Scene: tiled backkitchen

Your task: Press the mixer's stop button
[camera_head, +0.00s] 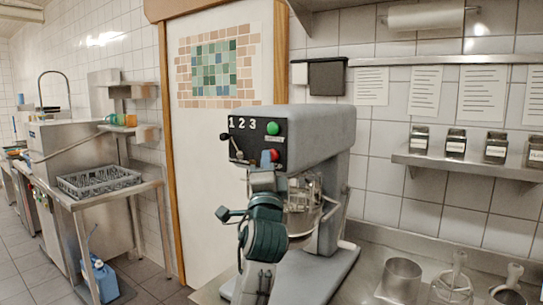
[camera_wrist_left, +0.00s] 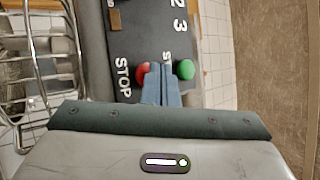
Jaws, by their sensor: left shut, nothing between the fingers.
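The grey mixer (camera_head: 310,140) stands on the steel counter, with a dark control panel facing me. The panel carries the numbers 1 2 3, a lever, a green button (camera_head: 272,128) and a red stop button (camera_head: 274,155) below it. My left gripper (camera_head: 266,161) is shut and empty, with its tips at the panel by the red button. In the left wrist view the closed fingertips (camera_wrist_left: 162,84) overlap the right edge of the red button (camera_wrist_left: 143,74), beside the word STOP. The green button (camera_wrist_left: 185,69) is just right of them. I cannot tell whether the tips touch the red button. My right gripper is not in view.
The mixer's wire guard (camera_head: 303,192) is right of my gripper in the head view. A steel cup (camera_head: 401,279) and other containers stand on the counter at right. A shelf with several jars (camera_head: 456,143) hangs above. A dish rack (camera_head: 98,181) is at far left.

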